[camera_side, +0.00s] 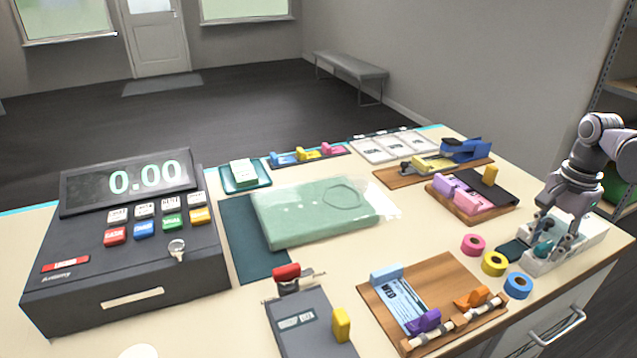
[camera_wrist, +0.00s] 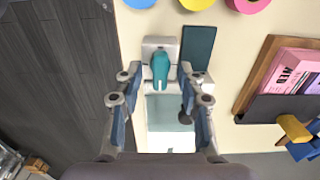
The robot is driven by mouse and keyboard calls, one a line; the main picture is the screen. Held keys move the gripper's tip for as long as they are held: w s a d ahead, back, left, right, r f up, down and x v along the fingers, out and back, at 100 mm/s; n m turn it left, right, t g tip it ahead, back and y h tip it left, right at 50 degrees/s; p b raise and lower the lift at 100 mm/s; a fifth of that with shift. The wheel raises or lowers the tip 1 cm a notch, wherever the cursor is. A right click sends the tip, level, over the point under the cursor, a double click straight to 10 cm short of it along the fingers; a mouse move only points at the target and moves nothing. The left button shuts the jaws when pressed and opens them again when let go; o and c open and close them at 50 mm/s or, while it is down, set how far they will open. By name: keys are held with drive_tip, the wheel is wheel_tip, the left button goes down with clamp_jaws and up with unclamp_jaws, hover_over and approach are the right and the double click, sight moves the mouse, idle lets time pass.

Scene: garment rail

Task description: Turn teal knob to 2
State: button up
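The teal knob (camera_wrist: 160,68) sits on a white device (camera_wrist: 167,128) near the table's right edge. In the wrist view its narrow end points down the picture. My gripper (camera_wrist: 160,75) is open, with one finger on each side of the knob and visible gaps between. In the side view my gripper (camera_side: 550,237) is over the white device (camera_side: 592,232), and the teal knob (camera_side: 543,250) shows partly between the fingers. I cannot make out any number marks around the knob.
A dark teal pad (camera_side: 513,250) lies beside the device. Pink (camera_side: 473,245), yellow (camera_side: 494,263) and blue (camera_side: 517,285) tape rolls stand close by. A wooden tray (camera_side: 452,214) with pink and purple pieces is behind. The cash register (camera_side: 130,262) is far left.

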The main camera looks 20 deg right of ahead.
sight(546, 244)
wheel_tip(546, 244, up, 12)
idle(0.8)
